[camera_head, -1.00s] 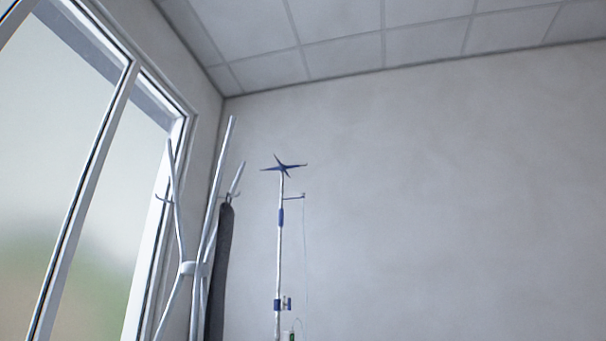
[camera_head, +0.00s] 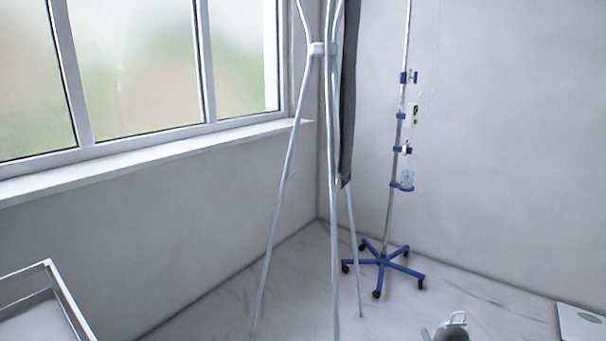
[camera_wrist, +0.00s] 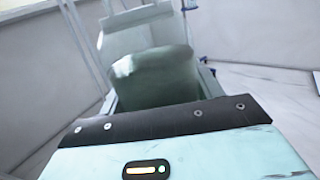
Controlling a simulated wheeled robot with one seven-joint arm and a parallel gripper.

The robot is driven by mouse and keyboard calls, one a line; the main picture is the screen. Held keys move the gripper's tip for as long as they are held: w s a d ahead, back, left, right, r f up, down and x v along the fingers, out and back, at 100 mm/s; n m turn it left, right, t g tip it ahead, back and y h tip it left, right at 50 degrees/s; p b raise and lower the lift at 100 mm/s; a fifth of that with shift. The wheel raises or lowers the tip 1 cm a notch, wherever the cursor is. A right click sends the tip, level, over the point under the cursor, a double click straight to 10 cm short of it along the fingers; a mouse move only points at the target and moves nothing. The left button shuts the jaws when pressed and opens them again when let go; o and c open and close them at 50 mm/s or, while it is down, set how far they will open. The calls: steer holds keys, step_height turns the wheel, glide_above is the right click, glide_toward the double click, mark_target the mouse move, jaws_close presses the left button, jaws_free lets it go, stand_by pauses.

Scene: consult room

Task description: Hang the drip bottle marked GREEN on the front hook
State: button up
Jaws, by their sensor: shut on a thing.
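A translucent grey-green bottle-like thing (camera_wrist: 155,80) is in my gripper (camera_wrist: 150,62) in the wrist view; no GREEN mark can be read on it. My gripper is shut on it, and the fingertips are mostly hidden. A small pale green thing, probably the same bottle, shows at the bottom edge of the head view (camera_head: 452,326). The drip stand (camera_head: 393,190) is upright near the back corner, with blue clamps and a blue wheeled foot (camera_head: 383,260). Its top and hooks are out of the head view.
A white coat stand (camera_head: 332,190) with a dark grey hanging thing (camera_head: 348,100) stands left of the drip stand. A tray-like top (camera_head: 40,310) is at lower left and a white flat thing (camera_head: 582,322) at lower right.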

steer(key=s+r+p, duration=0.5)
steer(key=r+p, duration=0.7)
steer(key=r, duration=0.1)
steer(key=shift+d, duration=0.25)
